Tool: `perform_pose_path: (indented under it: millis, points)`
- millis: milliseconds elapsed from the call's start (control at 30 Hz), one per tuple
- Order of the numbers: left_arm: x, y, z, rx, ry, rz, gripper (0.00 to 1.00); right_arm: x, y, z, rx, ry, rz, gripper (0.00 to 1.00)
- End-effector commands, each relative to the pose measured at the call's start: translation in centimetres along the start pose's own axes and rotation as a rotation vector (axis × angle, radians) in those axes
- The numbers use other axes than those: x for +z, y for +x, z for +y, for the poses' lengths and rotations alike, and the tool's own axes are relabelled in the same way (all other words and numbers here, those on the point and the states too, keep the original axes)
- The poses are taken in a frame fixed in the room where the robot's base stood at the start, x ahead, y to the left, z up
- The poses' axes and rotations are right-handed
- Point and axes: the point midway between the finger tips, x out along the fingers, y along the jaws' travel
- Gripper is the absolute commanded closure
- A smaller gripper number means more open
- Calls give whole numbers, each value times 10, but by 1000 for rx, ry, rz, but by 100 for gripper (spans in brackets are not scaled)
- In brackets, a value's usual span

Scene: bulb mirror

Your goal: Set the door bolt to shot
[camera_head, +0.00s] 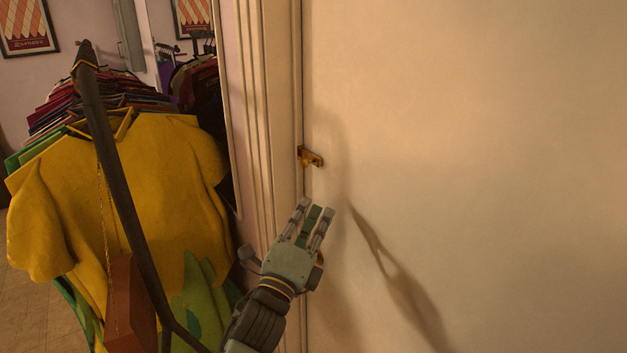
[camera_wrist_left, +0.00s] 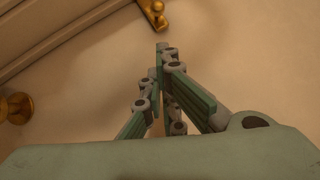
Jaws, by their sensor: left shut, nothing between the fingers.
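The door bolt (camera_head: 311,157) is a small brass fitting on the cream door, right at the door's left edge by the frame. In the left wrist view the bolt (camera_wrist_left: 154,12) shows at the top, partly cut off by the picture edge. My left gripper (camera_head: 315,212) is just below the bolt in the head view, its fingers pointing up toward it, with a gap between. In the left wrist view its fingers (camera_wrist_left: 163,50) come together at the tips and hold nothing. My right gripper is not in view.
The cream door (camera_head: 480,150) fills the right side, bare and flat. The moulded door frame (camera_head: 266,110) runs down its left edge. A brass knob (camera_wrist_left: 17,107) shows at the left of the wrist view. A rack of clothes with a yellow shirt (camera_head: 150,190) stands left.

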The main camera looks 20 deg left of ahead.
Motion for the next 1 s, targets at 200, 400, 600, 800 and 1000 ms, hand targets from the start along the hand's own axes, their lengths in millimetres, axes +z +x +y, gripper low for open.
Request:
perform_pose_path:
  millis: [200, 400, 600, 800, 1000]
  points:
    - [3, 47, -4, 0, -1, -1, 100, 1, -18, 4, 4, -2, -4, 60]
    - [23, 64, -2, 1, 0, 0, 100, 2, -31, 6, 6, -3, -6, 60]
    - [28, 69, 0, 1, 0, 0, 100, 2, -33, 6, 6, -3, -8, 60]
    - [28, 68, 0, 0, -1, 0, 100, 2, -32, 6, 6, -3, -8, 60]
    - [34, 72, 5, 0, 3, 0, 100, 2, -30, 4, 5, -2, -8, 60]
